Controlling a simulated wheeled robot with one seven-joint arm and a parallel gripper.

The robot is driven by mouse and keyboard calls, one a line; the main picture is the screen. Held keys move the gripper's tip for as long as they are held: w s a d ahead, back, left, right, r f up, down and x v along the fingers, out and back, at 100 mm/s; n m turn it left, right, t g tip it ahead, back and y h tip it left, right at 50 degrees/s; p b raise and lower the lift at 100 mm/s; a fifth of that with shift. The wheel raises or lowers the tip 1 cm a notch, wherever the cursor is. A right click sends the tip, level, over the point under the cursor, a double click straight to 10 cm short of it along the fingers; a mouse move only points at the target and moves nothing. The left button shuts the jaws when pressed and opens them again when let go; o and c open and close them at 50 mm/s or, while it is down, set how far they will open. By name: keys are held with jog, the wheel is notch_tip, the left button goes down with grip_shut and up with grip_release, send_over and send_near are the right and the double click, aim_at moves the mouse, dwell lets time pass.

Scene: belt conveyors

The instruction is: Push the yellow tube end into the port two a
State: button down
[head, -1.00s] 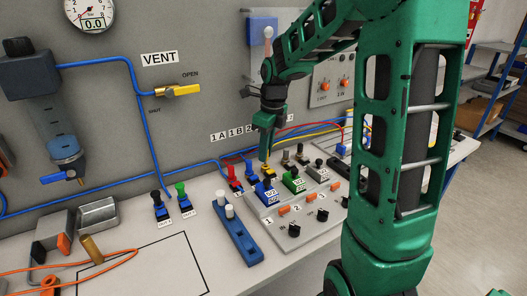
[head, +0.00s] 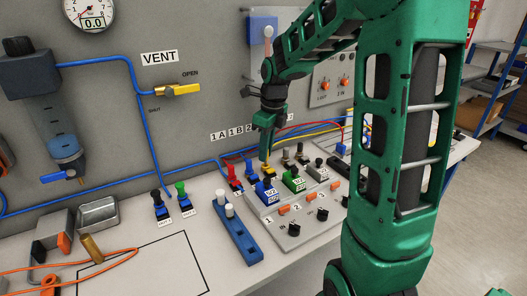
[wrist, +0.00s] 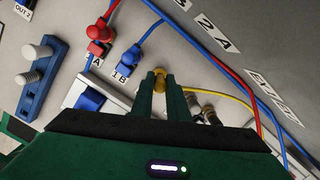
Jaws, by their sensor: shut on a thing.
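The yellow tube end (wrist: 159,82) is between the fingertips of my gripper (wrist: 160,92), which is shut on it, in the wrist view. A yellow tube (wrist: 232,97) runs off to the right there. In the head view my gripper (head: 266,154) points down behind the row of valve blocks, with the yellow end (head: 269,169) just below the fingertips. The 2A label (wrist: 215,34) is on the panel ahead of the fingers. Port two A itself is hidden by my gripper and the yellow end; I cannot tell whether the end is in it.
A red fitting (wrist: 99,32) and a blue fitting (wrist: 128,60) stand left of my fingers at 1A and 1B. Metal fittings (wrist: 208,113) stand close on the right. Blue (head: 264,190) and green (head: 294,180) valves stand in front of my gripper.

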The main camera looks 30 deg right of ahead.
jog(key=shift+f, duration=1.15)
dwell(2.3)
jog(key=c, duration=1.2)
grip_release()
jog(key=shift+r, duration=0.15)
